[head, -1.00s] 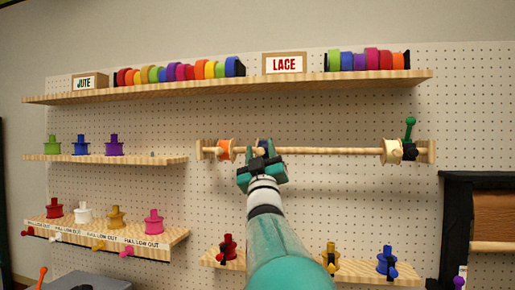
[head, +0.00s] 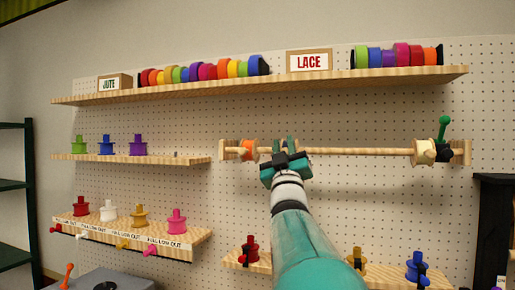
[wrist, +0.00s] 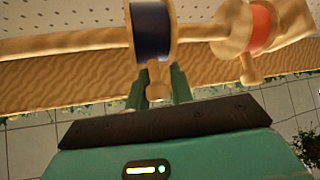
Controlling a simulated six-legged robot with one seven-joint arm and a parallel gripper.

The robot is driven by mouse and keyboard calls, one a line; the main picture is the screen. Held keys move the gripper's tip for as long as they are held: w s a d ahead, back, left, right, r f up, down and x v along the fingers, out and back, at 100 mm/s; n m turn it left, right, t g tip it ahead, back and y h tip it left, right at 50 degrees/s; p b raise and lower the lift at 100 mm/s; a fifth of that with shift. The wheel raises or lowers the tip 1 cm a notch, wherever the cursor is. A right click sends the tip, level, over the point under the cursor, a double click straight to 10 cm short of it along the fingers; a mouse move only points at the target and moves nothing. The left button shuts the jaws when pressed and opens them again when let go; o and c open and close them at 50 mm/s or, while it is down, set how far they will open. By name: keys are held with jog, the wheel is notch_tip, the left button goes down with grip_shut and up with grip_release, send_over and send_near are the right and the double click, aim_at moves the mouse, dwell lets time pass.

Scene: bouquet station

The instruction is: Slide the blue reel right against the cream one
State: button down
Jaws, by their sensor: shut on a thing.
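The blue reel (wrist: 152,30) sits on a horizontal wooden rod (head: 350,151). In the wrist view, my gripper (wrist: 164,80) is shut on the short wooden peg (wrist: 158,82) that sticks out of the blue reel. In the head view, my gripper (head: 286,146) is in front of the rod's left part and hides most of the blue reel. The cream reel (head: 424,151) is near the rod's right end. A long bare stretch of rod lies between it and my gripper.
An orange reel (head: 248,150) is on the rod just left of my gripper. A dark piece with a green handle (head: 443,130) stands right of the cream reel. A shelf (head: 270,91) with coloured rolls runs above. Lower shelves hold several spools.

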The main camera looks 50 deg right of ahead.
jog(key=shift+s+d, duration=0.1)
jog(key=shift+d, duration=0.05)
jog(key=s+d, duration=0.4)
jog(key=s, duration=0.6)
jog(key=s+d, duration=0.5)
jog(key=s, duration=0.6)
jog(key=shift+s+d+f, duration=0.15)
jog(key=shift+s+d, duration=0.05)
jog(key=shift+s, duration=0.05)
jog(key=c, duration=1.3)
grip_release()
jog(key=shift+w+d, duration=0.1)
jog(key=shift+a, duration=0.2)
